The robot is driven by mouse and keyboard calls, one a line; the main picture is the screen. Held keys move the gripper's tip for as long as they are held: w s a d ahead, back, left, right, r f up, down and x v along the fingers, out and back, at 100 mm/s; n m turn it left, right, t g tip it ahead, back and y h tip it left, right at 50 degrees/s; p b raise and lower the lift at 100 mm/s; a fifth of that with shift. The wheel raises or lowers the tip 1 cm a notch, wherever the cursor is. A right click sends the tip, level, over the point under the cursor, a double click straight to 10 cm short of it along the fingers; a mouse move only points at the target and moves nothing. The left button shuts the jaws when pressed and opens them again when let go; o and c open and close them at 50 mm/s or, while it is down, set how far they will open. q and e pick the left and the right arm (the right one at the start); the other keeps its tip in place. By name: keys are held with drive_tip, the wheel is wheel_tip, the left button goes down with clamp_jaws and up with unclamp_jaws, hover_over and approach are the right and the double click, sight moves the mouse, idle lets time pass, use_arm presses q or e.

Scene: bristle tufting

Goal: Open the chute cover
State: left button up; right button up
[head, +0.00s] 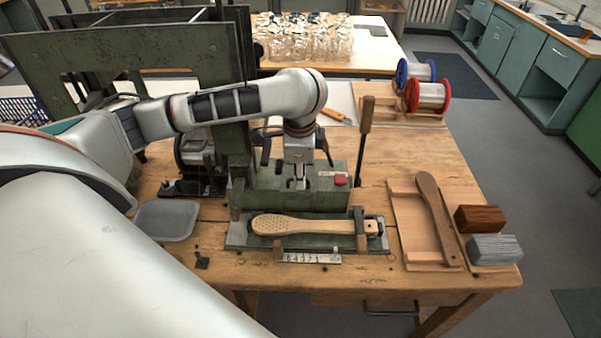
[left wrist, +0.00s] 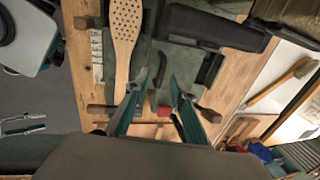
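The green machine housing (head: 325,192) stands behind the brush fixture, with a red button (head: 341,180) at its right; the button also shows in the left wrist view (left wrist: 164,111). I cannot clearly tell which part is the chute cover. A dark flat piece (left wrist: 211,69) and a dark curved piece (left wrist: 160,70) show on the housing in the left wrist view. My left gripper (head: 299,186) points down just above the housing. Its fingers (left wrist: 157,88) are apart with nothing between them.
A perforated wooden brush body (head: 300,225) lies in the fixture in front of the housing. A lever (head: 364,140) rises at the housing's right. A wooden tray (head: 417,243) with a handle and two blocks (head: 494,248) sit farther right. A shallow grey tray (head: 166,220) is at left.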

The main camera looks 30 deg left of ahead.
use_arm(q)
clamp_jaws()
drive_tip(key=shift+s+d, duration=0.4)
drive_tip(key=shift+s, duration=0.25)
drive_tip(key=shift+s+d, duration=0.35)
drive_tip(key=shift+s, duration=0.25)
unclamp_jaws()
wheel_tip(320, 180, up, 12)
drive_tip(key=s+d, duration=0.1)
drive_tip(key=s, duration=0.1)
drive_tip(key=shift+w+d, duration=0.1)
drive_tip(key=shift+d, duration=0.05)
